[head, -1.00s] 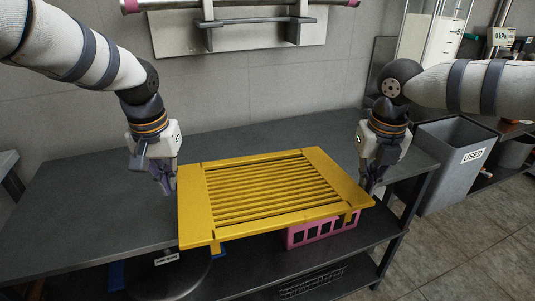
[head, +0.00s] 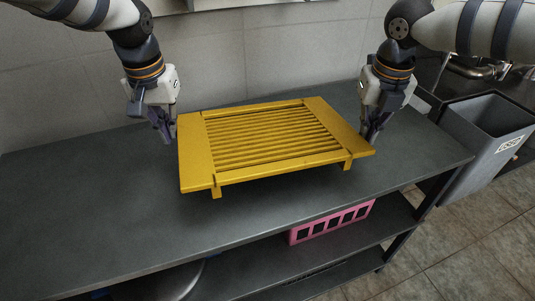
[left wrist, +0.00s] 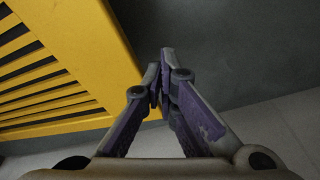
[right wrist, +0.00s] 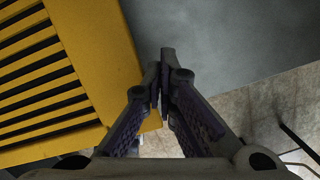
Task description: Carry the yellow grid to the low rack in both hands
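The yellow grid (head: 190,162), a slatted frame with short legs, is roughly level above the grey bench, its feet seeming clear of the top. My left gripper (head: 168,138) is at its left end and my right gripper (head: 368,137) at its right end. In the left wrist view the fingers (left wrist: 161,80) are nearly together at the grid's edge (left wrist: 105,60). The right wrist view shows the same, with fingers (right wrist: 161,80) beside the edge (right wrist: 105,50). The grid keeps its place between both grippers, so both appear shut on it; the contact itself is hidden. I cannot identify the low rack.
The grey bench (head: 90,220) has clear top around the grid. A pink slotted holder (head: 330,222) is on its lower shelf, with a round metal item (head: 185,283) further left. A grey bin (head: 480,140) marked USED stands at the right. A tiled wall is behind.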

